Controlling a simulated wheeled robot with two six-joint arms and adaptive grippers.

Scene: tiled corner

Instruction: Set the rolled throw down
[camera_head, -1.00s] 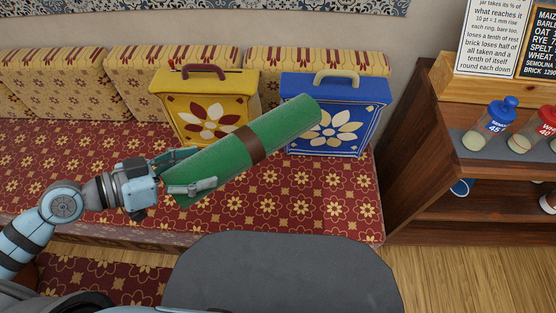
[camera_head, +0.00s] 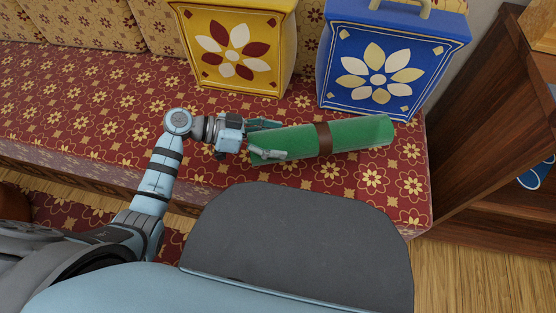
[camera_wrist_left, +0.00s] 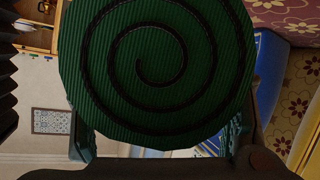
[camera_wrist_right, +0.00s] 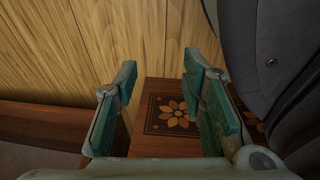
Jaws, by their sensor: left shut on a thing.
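The rolled throw (camera_head: 355,136) is a green cylinder with a brown band, lying nearly level just over or on the red patterned bench seat (camera_head: 400,185); I cannot tell if it touches. My left gripper (camera_head: 268,141) is shut on its left end. In the left wrist view the roll's spiral end (camera_wrist_left: 155,65) fills the middle between the fingers. My right gripper (camera_wrist_right: 155,95) is open and empty in the right wrist view, above a wood floor and a wooden piece with a flower inlay.
A yellow flowered case (camera_head: 238,50) and a blue flowered case (camera_head: 378,65) stand behind the roll on the bench. A wooden shelf unit (camera_head: 500,130) stands at the right. Bench seat to the left is clear.

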